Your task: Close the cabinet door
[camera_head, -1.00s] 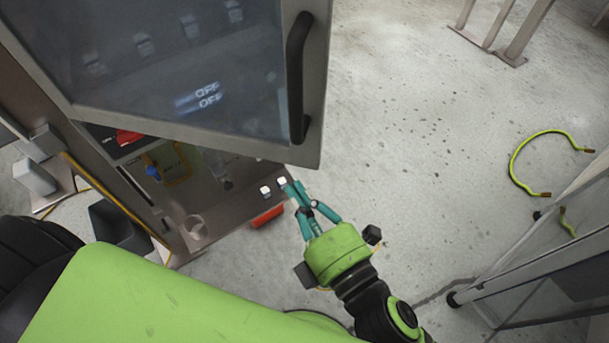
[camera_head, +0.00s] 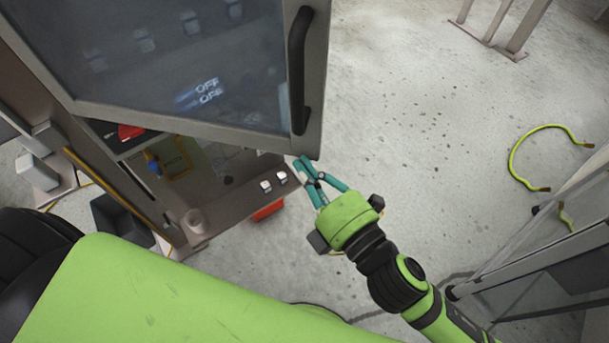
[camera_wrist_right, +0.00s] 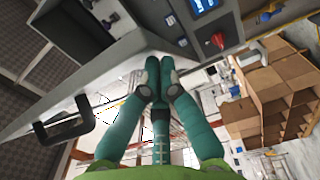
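The cabinet door (camera_head: 225,133) has a grey frame, a dark glass pane and a black bar handle (camera_head: 301,70). It stands open, swung out from the cabinet (camera_head: 225,208), whose lower front shows beneath it. The handle also shows at the lower left of the right wrist view (camera_wrist_right: 68,124). My right gripper (camera_head: 303,166) has teal fingers and is just below the door's lower right corner. In the right wrist view its fingertips (camera_wrist_right: 159,62) are together with nothing between them. I cannot tell whether they touch the door. My left gripper is not in view.
Two white buttons (camera_head: 274,181) and a red part (camera_head: 267,209) are on the cabinet's lower edge. A yellow-green cable (camera_head: 516,158) lies on the floor at right, near a glass-panelled frame (camera_head: 545,262).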

